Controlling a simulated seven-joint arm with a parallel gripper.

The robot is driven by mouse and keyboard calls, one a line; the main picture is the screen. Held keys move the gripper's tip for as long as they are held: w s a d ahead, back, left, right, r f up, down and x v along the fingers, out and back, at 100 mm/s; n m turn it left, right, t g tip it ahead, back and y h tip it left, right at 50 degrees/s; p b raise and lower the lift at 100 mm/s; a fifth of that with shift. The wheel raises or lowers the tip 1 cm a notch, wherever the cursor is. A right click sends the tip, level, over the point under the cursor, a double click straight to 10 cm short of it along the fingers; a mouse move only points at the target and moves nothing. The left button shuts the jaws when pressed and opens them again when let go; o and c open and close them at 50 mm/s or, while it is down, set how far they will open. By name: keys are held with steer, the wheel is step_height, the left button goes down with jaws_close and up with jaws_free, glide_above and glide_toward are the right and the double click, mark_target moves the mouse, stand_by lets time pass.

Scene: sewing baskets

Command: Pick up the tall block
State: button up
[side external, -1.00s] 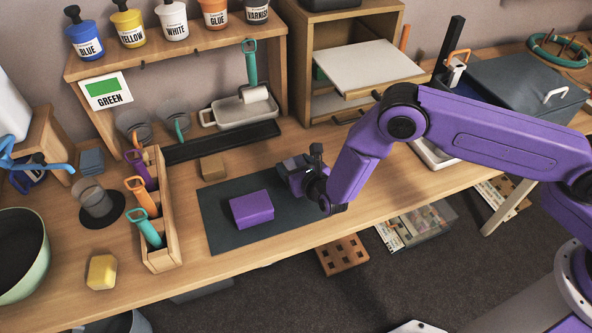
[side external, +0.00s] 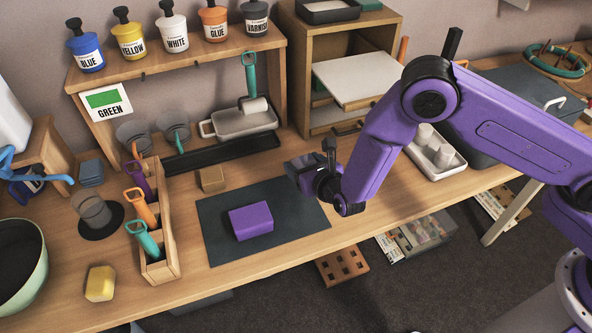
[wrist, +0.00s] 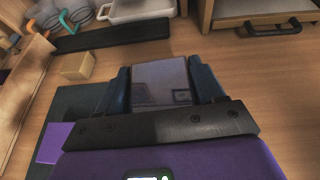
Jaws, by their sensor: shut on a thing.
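My gripper (side external: 303,172) is above the right part of the dark mat (side external: 222,250) in the side external view. In the wrist view my gripper (wrist: 158,84) has its two dark blue fingers on either side of a smooth grey block (wrist: 160,78) and is shut on it. This looks like the tall block; its full height and lower end are hidden. A purple block (side external: 251,221) lies on the mat to the left of my gripper, apart from it. A small tan block (side external: 211,179) sits at the mat's back left edge.
A wooden holder (side external: 172,262) with coloured-handled tools stands left of the mat, and a yellow block (side external: 100,284) lies further left. A black strip (side external: 220,153) and a paint tray (side external: 243,122) are behind. A white tray with cups (side external: 436,162) stands right.

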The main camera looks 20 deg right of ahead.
steer(key=s+d+r, duration=0.5)
steer(key=s+r, duration=0.1)
steer(key=s, duration=0.3)
steer(key=w+d+r+m+h, duration=0.2)
steer(key=d+r+m+h, duration=0.1)
steer(key=d+r, duration=0.75)
steer(key=w+d+r+m+h, duration=0.1)
steer(key=d+r+m+h, duration=0.15)
steer(key=d+r, duration=0.85)
steer(key=g, duration=0.1)
glide_above(376, 83)
steer(key=shift+h, duration=0.45)
steer(key=f, duration=0.5)
steer(key=shift+s+d+f, duration=0.1)
steer(key=shift+s+f, duration=0.2)
steer(key=shift+f, duration=0.05)
steer(key=shift+w+f, duration=0.25)
steer(key=shift+f, duration=0.05)
steer(key=shift+w+f, duration=0.15)
steer(key=shift+f, duration=1.55)
steer(key=shift+f, duration=0.2)
